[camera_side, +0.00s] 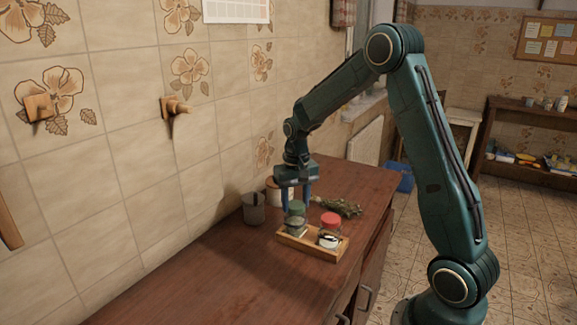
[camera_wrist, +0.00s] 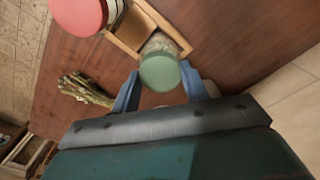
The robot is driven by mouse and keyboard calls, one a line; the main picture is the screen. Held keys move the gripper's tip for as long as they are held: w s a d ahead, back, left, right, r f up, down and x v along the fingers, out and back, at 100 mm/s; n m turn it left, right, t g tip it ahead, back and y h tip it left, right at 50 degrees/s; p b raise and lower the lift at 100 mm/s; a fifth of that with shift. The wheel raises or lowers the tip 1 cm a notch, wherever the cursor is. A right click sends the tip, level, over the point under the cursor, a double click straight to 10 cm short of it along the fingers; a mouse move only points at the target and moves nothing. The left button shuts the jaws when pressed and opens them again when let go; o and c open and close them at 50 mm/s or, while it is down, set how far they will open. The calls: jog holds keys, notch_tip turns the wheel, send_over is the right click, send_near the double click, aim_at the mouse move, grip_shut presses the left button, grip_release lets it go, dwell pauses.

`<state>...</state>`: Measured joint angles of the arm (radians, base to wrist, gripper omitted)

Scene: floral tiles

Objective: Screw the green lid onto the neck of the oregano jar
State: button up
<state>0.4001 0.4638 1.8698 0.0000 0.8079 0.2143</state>
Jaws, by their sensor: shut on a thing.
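The green lid (camera_side: 297,208) is at the top of the oregano jar (camera_side: 295,226), a clear glass jar in the left part of a wooden tray. The lid also shows as a green disc in the wrist view (camera_wrist: 160,73), with the jar's glass (camera_wrist: 160,45) behind it. My gripper (camera_side: 296,197) points down over the jar, its two blue fingers on opposite sides of the lid, shut on it. The lid looks level and in line with the jar. I cannot tell whether it touches the neck or how it sits on the thread, as the lid hides the neck.
The wooden tray (camera_side: 315,250) also holds a red-lidded jar (camera_side: 330,220) just right of the oregano jar. A grey cup (camera_side: 254,209) stands left, near the tiled wall. A herb bundle (camera_side: 340,206) lies behind the tray. The counter (camera_side: 230,275) in front is clear.

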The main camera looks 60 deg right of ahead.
jog(key=m, duration=0.4)
dwell(0.6)
jog(key=shift+m, duration=2.6)
jog(key=m, duration=0.2)
jog(key=shift+m, duration=1.5)
jog(key=shift+m, duration=0.3)
